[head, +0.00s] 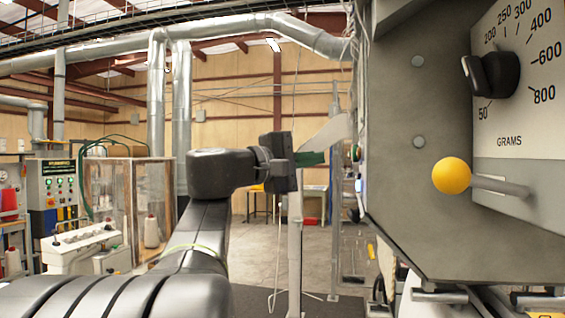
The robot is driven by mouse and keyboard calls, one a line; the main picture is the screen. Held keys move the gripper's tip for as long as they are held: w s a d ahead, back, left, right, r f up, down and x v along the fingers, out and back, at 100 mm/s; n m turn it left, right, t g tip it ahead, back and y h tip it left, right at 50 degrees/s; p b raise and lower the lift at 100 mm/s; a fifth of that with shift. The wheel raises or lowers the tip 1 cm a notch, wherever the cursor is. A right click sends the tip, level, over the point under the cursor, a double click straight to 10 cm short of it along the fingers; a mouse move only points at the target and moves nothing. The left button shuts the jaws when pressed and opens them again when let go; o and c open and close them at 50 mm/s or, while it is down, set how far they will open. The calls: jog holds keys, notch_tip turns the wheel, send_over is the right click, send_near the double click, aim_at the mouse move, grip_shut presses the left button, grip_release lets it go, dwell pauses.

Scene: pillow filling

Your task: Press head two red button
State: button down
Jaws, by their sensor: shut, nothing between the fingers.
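My gripper (316,158) is in the middle of the head view, at the end of my black arm, pointing right toward the side of a large grey machine (412,185). Its fingers are shut with nothing seen between them. A small round button-like part (355,152) with green and reddish colour sits on the machine's far edge, just right of the fingertips. It is seen nearly edge-on, and I cannot tell if it is the red button. A gap appears between the fingertips and this part. No head number is readable.
A yellow ball knob (452,176) on a lever sticks out of the machine, below a GRAMS dial (490,75). A green control panel (58,185) and a transparent-walled cabinet (130,205) stand at left. A pale post (295,250) stands below my gripper.

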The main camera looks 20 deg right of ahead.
jog(key=b+v, duration=0.2)
jog(key=v, duration=0.5)
jog(key=shift+s+a, duration=0.25)
jog(key=shift+a, duration=0.15)
jog(key=shift+d, duration=0.1)
